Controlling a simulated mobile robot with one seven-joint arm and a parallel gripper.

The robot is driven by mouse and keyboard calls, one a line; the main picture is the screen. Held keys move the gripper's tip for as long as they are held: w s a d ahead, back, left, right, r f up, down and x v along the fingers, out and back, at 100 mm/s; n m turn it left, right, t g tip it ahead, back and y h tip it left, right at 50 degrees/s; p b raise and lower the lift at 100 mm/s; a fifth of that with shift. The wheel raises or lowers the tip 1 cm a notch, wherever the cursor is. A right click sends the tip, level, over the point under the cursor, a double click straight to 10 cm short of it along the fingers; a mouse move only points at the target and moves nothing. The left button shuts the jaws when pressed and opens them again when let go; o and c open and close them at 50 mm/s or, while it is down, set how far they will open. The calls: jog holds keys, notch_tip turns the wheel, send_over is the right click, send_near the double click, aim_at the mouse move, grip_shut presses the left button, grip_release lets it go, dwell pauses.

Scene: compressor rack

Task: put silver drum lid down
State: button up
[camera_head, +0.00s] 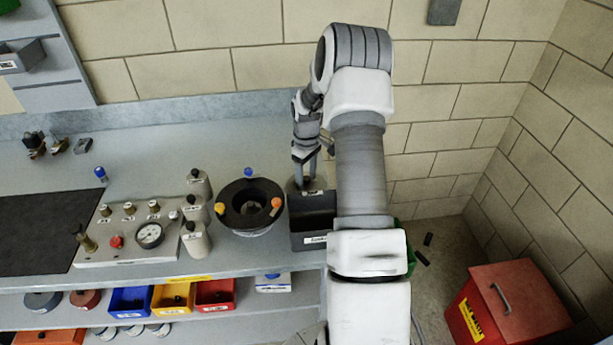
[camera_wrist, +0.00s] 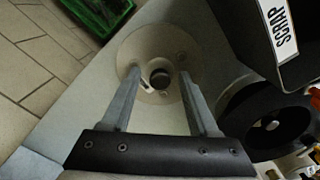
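The silver drum lid (camera_wrist: 135,47) is a pale round disc with a dark hole at its centre, below my gripper (camera_wrist: 158,72) in the wrist view. The two fingers stand apart on either side of the central hole, with gaps between them and it. The lid appears to lie on the grey bench top, though its contact is hard to see. In the head view my gripper (camera_head: 310,158) points down behind the dark bin, and only part of the lid (camera_head: 305,184) shows there, behind the bin's rim.
The dark bin labelled SCRAP (camera_wrist: 270,62) stands close beside the lid. A black round drum with coloured knobs (camera_head: 233,204) is left of the bin. A gauge panel (camera_head: 125,245) and several bottles (camera_head: 197,240) stand further left. The bench edge and a green crate (camera_wrist: 98,12) are near the lid.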

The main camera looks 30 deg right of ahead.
aim_at(307, 178)
jog(key=shift+r, duration=0.15)
notch_tip(307, 178, up, 12)
dwell(0.5)
dwell(0.4)
